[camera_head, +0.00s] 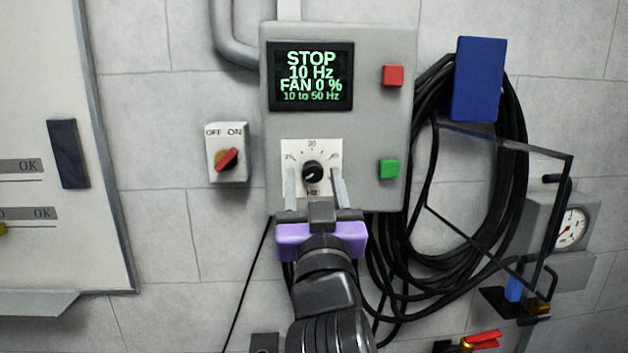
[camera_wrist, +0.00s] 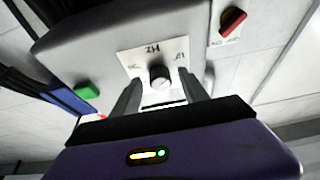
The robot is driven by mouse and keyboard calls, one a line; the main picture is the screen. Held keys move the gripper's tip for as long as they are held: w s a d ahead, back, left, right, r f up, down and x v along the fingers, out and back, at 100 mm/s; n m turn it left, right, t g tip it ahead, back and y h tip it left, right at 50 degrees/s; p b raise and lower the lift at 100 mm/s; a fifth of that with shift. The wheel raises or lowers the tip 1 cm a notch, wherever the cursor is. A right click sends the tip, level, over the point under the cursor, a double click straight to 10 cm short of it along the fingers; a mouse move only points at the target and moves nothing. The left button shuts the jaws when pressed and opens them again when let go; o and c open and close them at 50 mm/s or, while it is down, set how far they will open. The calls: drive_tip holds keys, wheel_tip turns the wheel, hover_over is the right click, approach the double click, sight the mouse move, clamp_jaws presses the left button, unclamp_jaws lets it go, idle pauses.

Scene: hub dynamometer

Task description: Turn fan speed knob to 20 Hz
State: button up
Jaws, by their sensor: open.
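The fan speed knob (camera_head: 312,172) is a small black dial on a white scale plate (camera_head: 289,150) on the grey control box (camera_head: 390,135). The display (camera_head: 311,76) on the box reads STOP, 10 Hz, FAN 0 %, 10 to 50 Hz. My gripper (camera_head: 315,176) is open, with one finger on each side of the knob in the head view. In the wrist view the knob (camera_wrist: 160,76) shows beyond and between the two fingertips (camera_wrist: 163,86), with a gap on each side. I cannot tell how far the fingertips are from the plate. Part of the scale is hidden by the fingers.
A red button (camera_head: 393,76) and a green button (camera_head: 389,168) sit on the box's right side. A red-handled OFF/ON switch (camera_head: 227,155) is to the left. Black cable (camera_head: 515,150) hangs in coils at right from a blue holder (camera_head: 479,80).

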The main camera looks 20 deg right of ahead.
clamp_jaws()
drive_tip(key=shift+f+b, duration=0.1)
drive_tip(key=shift+b, duration=0.3)
drive_tip(key=m+b, duration=0.1)
drive_tip(key=m+h+b, duration=0.1)
drive_tip(key=b, duration=0.1)
drive_tip(key=shift+a+f, duration=0.15)
drive_tip(key=shift+f, duration=0.1)
drive_tip(key=m+h+b, duration=0.1)
drive_tip(key=m+b, duration=0.1)
drive_tip(key=b, duration=0.1)
drive_tip(key=m+g+h+b, duration=0.1)
drive_tip(key=m+b, duration=0.2)
drive_tip(key=shift+a+g+b, duration=0.15)
drive_tip(key=shift+g+b, duration=0.15)
drive_tip(key=shift+b, duration=0.05)
drive_tip(key=m+g+b, duration=0.1)
drive_tip(key=m+b, duration=0.1)
drive_tip(key=m+h+b, duration=0.1)
drive_tip(key=m+b, duration=0.1)
drive_tip(key=shift+w+a+r+m+g+h+b, duration=0.1)
drive_tip(key=shift+r+m+g+h+b, duration=0.1)
drive_tip(key=shift+m+g+h+b, duration=0.15)
drive_tip(key=shift+r+m+g+h+b, duration=0.2)
drive_tip(key=shift+m+g+b, duration=0.4)
drive_tip(key=shift+m, duration=0.5)
drive_tip(key=shift+r+m+g+h+b, duration=0.15)
drive_tip(key=shift+m+g+b, duration=0.4)
drive_tip(key=shift+m, duration=0.5)
